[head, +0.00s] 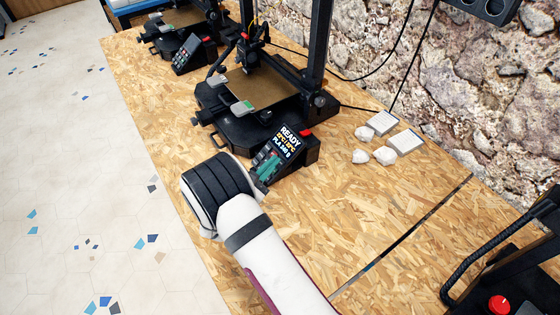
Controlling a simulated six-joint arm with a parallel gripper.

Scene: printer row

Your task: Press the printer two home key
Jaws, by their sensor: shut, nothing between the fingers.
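The printer (262,95) in the middle of the row stands on the wooden bench. Its tilted black control panel (305,153) has a lit screen reading READY, with temperatures and PLA below. No printer number is legible. My gripper (269,165) is at the lower left part of this panel, its teal fingers shut and empty over the key area. The fingers and my arm's wrist hide most of the keys, so I cannot make out the home key. I cannot tell whether the fingertips touch a key or hover just above it.
Another printer with a keypad panel (187,54) stands farther back. A dark machine with a red knob (499,304) is at lower right. White lumps (384,155) and small pale boxes (405,142) lie right of the panel. A stone wall (440,90) borders the bench.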

